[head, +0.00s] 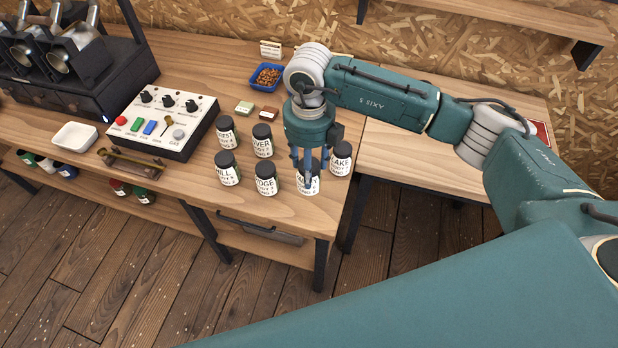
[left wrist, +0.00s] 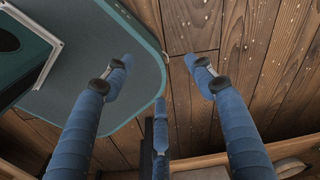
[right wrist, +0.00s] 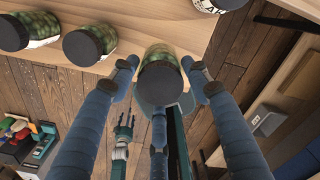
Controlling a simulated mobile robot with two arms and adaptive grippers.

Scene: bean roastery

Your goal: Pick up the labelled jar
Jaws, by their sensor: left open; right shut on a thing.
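A row of jars with black lids and white labels stands on the wooden bench. My right gripper (head: 308,172) points straight down, shut around one labelled jar (head: 307,184); the fingers hide much of its label. In the right wrist view the black lid of this jar (right wrist: 160,86) sits between the two fingertips (right wrist: 159,69). I cannot tell whether its base touches the bench. The jar labelled LAKE (head: 340,158) is close on its right, and a jar reading "DGE" (head: 265,181) is on its left. My left gripper (left wrist: 158,68) is open and empty over the floor.
Several more jars (head: 227,168) stand left of the held one. A control box (head: 163,122), a white dish (head: 75,136) and a blue tray of beans (head: 252,76) are farther left and back. The bench's front edge (head: 290,222) is near. Another table (head: 420,165) stands right.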

